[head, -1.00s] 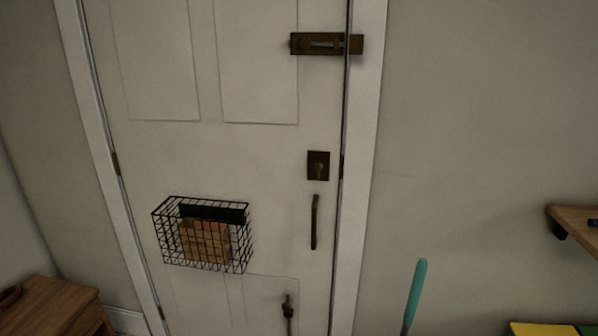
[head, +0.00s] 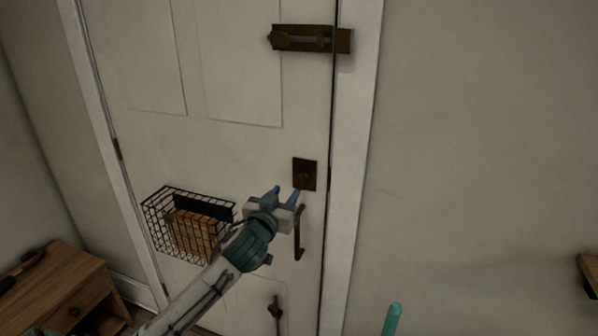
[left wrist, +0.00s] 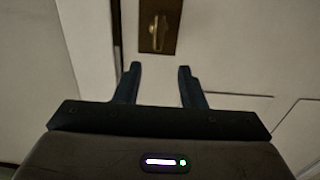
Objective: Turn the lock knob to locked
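The lock knob (head: 304,176) is a small bronze piece on a dark square plate on the white door (head: 235,140). In the left wrist view the lock knob (left wrist: 156,32) is at the top, its long side close to upright on the plate. My left gripper (head: 287,194) is open and empty, just below and left of the plate in the head view. In the left wrist view its two fingers (left wrist: 158,70) stand apart below the plate, with a gap between the fingertips and the knob. My right gripper is not in view.
A bronze pull handle (head: 299,235) is right beside my left gripper. A wire basket (head: 160,215) hangs on the door to the left. A slide bolt (head: 312,39) is above. A wooden cabinet (head: 65,285) stands at lower left.

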